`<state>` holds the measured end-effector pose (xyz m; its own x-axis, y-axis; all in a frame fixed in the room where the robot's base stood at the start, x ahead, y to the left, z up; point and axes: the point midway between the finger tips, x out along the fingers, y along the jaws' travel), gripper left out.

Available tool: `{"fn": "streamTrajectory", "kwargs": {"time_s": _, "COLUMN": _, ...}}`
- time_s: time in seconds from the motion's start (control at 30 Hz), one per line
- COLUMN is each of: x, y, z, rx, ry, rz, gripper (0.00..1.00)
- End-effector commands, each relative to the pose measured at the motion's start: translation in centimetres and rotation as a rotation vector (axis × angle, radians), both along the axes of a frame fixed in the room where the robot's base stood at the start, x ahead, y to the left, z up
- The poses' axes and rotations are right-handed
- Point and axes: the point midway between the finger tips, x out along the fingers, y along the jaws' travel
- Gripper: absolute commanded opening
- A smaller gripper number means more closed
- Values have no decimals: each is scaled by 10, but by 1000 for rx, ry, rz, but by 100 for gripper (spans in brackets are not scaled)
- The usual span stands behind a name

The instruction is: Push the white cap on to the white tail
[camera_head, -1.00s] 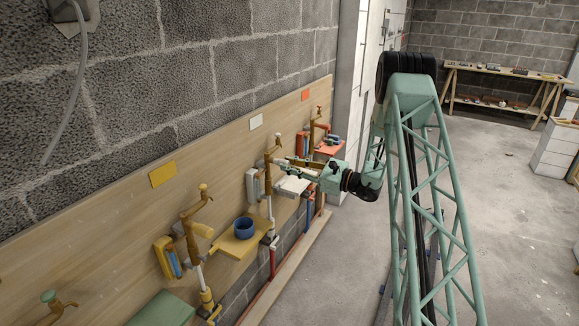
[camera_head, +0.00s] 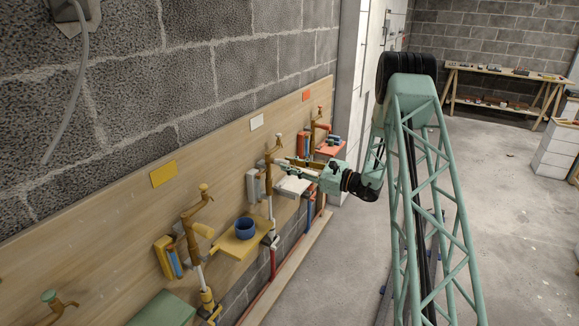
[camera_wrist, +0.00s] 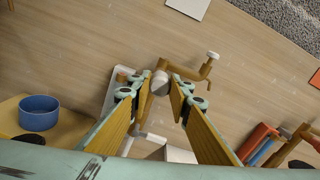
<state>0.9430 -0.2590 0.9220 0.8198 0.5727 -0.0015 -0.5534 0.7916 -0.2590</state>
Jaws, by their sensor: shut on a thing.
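My gripper (camera_wrist: 164,80) is shut on the pale white cap (camera_wrist: 160,87), which sits between the fingertips in the wrist view. In the head view my gripper (camera_head: 282,166) reaches left to the white station on the board, and the cap is too small to make out. Whether cap and tail touch cannot be told.
A white shelf (camera_head: 292,187) lies below my gripper. The yellow shelf with a blue cup (camera_head: 245,228) is to the left, and the orange station (camera_head: 329,150) is beyond. A white card (camera_head: 257,122) marks the board.

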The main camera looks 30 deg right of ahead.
Motion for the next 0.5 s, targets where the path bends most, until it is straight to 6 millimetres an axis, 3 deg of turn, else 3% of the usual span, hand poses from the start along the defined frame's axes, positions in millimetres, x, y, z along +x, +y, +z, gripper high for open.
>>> {"fn": "streamTrajectory", "kwargs": {"time_s": 0.27, "x": 1, "y": 0, "z": 0, "rx": 0, "ry": 0, "rz": 0, "gripper": 10}}
{"fn": "streamTrajectory", "kwargs": {"time_s": 0.3, "x": 1, "y": 0, "z": 0, "rx": 0, "ry": 0, "rz": 0, "gripper": 19}}
{"fn": "streamTrajectory", "kwargs": {"time_s": 0.5, "x": 1, "y": 0, "z": 0, "rx": 0, "ry": 0, "rz": 0, "gripper": 34}}
